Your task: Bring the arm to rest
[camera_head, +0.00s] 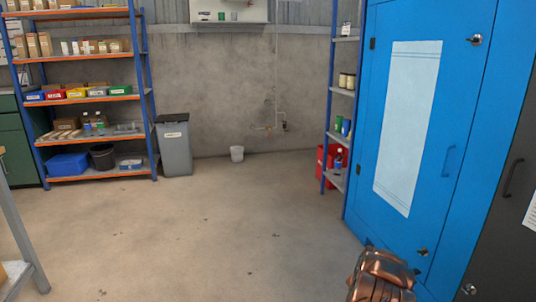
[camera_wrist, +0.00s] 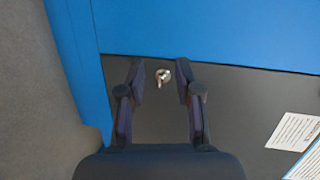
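My gripper (camera_wrist: 160,70) shows in the wrist view with its two dark fingers apart and nothing clamped between them. A small metal key or knob (camera_wrist: 163,76) on a dark panel (camera_wrist: 238,100) shows in the gap between the fingertips; the distance to it cannot be told. A blue surface (camera_wrist: 220,28) lies above the panel in that view. In the head view a copper-coloured part of my arm (camera_head: 382,275) shows at the bottom right, in front of the blue door. My gripper is not visible there.
The blue door (camera_head: 455,110), with a handle and metal knobs, and a dark cabinet (camera_head: 510,225) stand close on the right. A blue-post shelf (camera_head: 341,92) stands beyond the door. Orange shelving (camera_head: 95,98) and a grey bin (camera_head: 174,150) stand back left. The middle floor (camera_head: 200,235) is clear.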

